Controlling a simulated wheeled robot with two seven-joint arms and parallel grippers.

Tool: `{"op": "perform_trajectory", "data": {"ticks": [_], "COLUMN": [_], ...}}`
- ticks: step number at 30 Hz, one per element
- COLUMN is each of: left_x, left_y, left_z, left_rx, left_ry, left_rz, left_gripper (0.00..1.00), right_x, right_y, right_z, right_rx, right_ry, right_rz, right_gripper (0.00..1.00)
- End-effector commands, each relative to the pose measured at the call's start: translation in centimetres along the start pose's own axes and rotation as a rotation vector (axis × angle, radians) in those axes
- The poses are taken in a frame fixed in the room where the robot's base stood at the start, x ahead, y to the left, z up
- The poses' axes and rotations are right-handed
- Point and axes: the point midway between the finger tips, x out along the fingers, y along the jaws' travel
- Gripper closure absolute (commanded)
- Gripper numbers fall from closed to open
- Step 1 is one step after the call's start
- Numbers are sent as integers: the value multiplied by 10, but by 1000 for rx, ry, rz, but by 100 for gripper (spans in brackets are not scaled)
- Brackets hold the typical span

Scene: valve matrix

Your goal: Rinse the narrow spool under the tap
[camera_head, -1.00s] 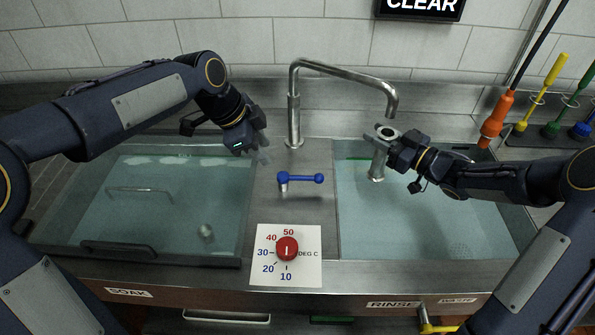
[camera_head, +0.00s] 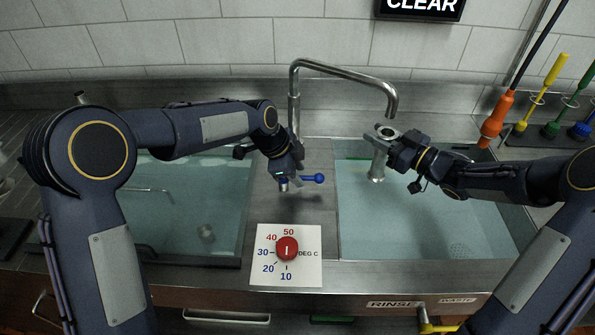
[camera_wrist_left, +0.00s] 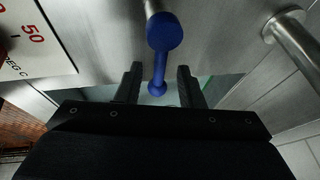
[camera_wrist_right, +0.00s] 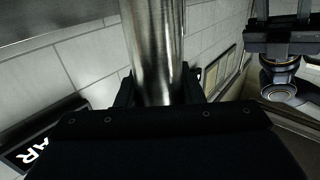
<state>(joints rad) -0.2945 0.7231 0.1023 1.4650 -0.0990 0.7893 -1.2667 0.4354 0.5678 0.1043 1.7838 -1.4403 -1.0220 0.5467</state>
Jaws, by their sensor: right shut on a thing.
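The narrow spool (camera_head: 378,160) is a grey metal tube with a flanged, open top. It stands upright under the tap's spout (camera_head: 391,108), over the right basin. My right gripper (camera_head: 388,150) is shut on it; the tube also fills the top middle of the right wrist view (camera_wrist_right: 155,50). No water stream shows at the spout. My left gripper (camera_head: 290,177) is at the blue lever (camera_head: 314,178) between the basins. In the left wrist view, its two fingers (camera_wrist_left: 158,82) are open on either side of the lever's arm (camera_wrist_left: 158,55), with gaps visible.
A red dial (camera_head: 287,248) on a white temperature plate sits in front of the lever. An orange-handled tool (camera_head: 496,118) and coloured brushes stand at the right back.

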Motion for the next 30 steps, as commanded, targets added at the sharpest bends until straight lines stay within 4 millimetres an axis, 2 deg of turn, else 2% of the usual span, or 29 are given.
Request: {"op": "perform_trajectory", "data": {"ticks": [10,18,26,30], "left_x": [4,4,4,4], "left_y": [0,0,0,2], "left_z": [0,0,0,2], "left_rx": [0,-1,0,58], "left_ry": [0,0,0,15], "left_rz": [-1,-1,-1,26], "left_gripper": [66,100,100,100], "right_x": [0,0,0,0], "right_y": [0,0,0,0], "right_z": [-1,-1,-1,-1], "right_rx": [-1,-1,-1,-1], "right_ry": [1,1,1,1], "right_rz": [0,0,0,0], "right_gripper": [100,100,100,100]}}
